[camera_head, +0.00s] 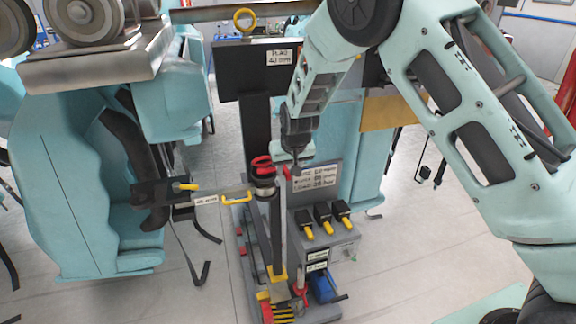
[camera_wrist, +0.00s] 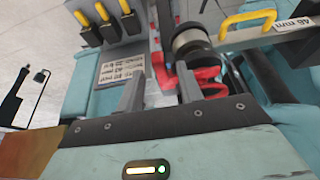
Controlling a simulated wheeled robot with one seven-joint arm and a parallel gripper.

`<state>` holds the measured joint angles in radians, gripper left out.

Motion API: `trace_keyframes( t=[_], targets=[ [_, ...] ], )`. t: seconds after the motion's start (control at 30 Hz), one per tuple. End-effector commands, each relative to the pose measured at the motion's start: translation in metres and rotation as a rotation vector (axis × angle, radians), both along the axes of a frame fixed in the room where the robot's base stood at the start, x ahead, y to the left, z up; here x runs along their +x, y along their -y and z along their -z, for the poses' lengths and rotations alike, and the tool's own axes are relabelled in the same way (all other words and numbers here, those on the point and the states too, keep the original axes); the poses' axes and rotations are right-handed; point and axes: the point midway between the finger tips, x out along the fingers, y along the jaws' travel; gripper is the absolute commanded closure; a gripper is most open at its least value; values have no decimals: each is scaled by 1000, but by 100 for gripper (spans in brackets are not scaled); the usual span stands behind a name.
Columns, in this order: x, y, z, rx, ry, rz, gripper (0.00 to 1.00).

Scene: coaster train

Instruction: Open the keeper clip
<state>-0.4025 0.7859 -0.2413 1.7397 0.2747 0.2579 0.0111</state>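A red clip (camera_head: 262,160), which I take to be the keeper clip, sits around the dark top of the upright post in the head view. In the wrist view its curved red part (camera_wrist: 208,82) lies just right of my right finger. A red upright tab (camera_wrist: 161,68) shows between the finger ends; whether it touches either finger I cannot tell. My gripper (camera_wrist: 159,72) has its two grey fingers apart. In the head view my gripper (camera_head: 291,163) points down just right of the clip, partly hiding the area behind it.
A bar with a yellow handle (camera_head: 237,198) reaches left from the post top. Several black blocks with yellow ends (camera_head: 325,222) and a label plate (camera_head: 318,181) stand right of the post. Teal seats (camera_head: 80,190) are at the left. Open floor (camera_head: 400,255) lies right.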

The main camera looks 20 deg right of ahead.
Motion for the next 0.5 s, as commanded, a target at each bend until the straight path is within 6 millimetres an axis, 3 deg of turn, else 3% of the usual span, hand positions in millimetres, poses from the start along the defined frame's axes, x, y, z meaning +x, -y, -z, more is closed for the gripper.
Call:
trace_keyframes(
  t=[0.43,0.47,0.5],
  targets=[
    [4,0,11,1,1,0,64],
    [4,0,11,1,1,0,66],
    [4,0,11,1,1,0,78]
  ],
)
